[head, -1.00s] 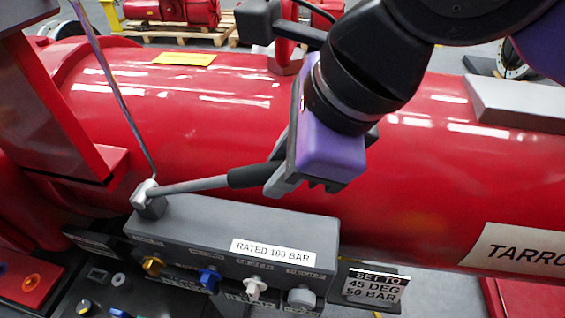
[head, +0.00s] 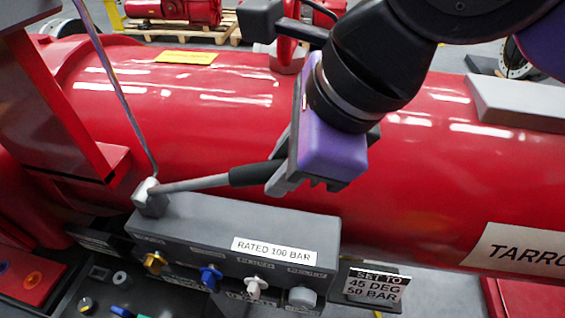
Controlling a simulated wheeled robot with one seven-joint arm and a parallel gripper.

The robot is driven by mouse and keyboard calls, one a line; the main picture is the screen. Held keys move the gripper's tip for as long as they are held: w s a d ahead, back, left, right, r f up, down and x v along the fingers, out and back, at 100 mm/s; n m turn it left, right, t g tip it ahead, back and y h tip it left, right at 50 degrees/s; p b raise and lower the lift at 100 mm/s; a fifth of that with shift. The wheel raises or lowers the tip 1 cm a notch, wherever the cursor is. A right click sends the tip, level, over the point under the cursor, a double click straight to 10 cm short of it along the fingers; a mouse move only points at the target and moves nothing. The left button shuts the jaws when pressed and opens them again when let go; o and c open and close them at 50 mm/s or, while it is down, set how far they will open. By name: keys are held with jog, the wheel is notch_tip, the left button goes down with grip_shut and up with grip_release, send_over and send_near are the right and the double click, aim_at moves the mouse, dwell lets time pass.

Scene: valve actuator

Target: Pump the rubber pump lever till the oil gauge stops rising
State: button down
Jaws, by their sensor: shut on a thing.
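The pump lever (head: 200,183) is a grey metal rod with a black rubber grip (head: 248,175). It runs from a small pivot block (head: 150,200) on the left end of a grey manifold box to the right, tilted slightly up. My gripper (head: 283,178), with a purple and black body, is shut on the rubber grip near its outer end. The fingertips are partly hidden behind the gripper body. The oil gauge cannot be made out in this view.
The grey manifold box (head: 235,222) is labelled "RATED 100 BAR" and carries several coloured knobs along its front. A "SET TO 45 DEG 50 BAR" sign (head: 377,285) stands at its right. A large red cylinder (head: 430,190) lies close behind. A thin metal pipe (head: 115,85) rises from the pivot block.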

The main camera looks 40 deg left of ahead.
dwell(0.5)
jog(key=shift+g+y, duration=0.5)
jog(key=shift+y, duration=0.4)
jog(key=f+b, duration=0.1)
jog(key=b, duration=0.1)
jog(key=d+f+b, duration=0.1)
jog(key=f+b, duration=0.1)
jog(key=b, duration=0.1)
jog(key=w+f+b, duration=0.1)
jog(key=f+b, duration=0.1)
jog(key=shift+d+f, duration=0.2)
jog(key=shift+d, duration=0.05)
jog(key=g+y+b, duration=0.1)
jog(key=y+b, duration=0.1)
jog(key=b, duration=0.4)
send_over(298, 236)
notch_tip(298, 236, down, 4)
jog(key=shift+f, duration=0.1)
notch_tip(298, 236, down, 2)
jog(key=b, duration=0.3)
jog(key=shift+f+m+g+y, duration=0.1)
jog(key=shift+m+g+y, duration=0.2)
jog(key=shift+y, duration=0.1)
jog(key=c, duration=1.2)
grip_release()
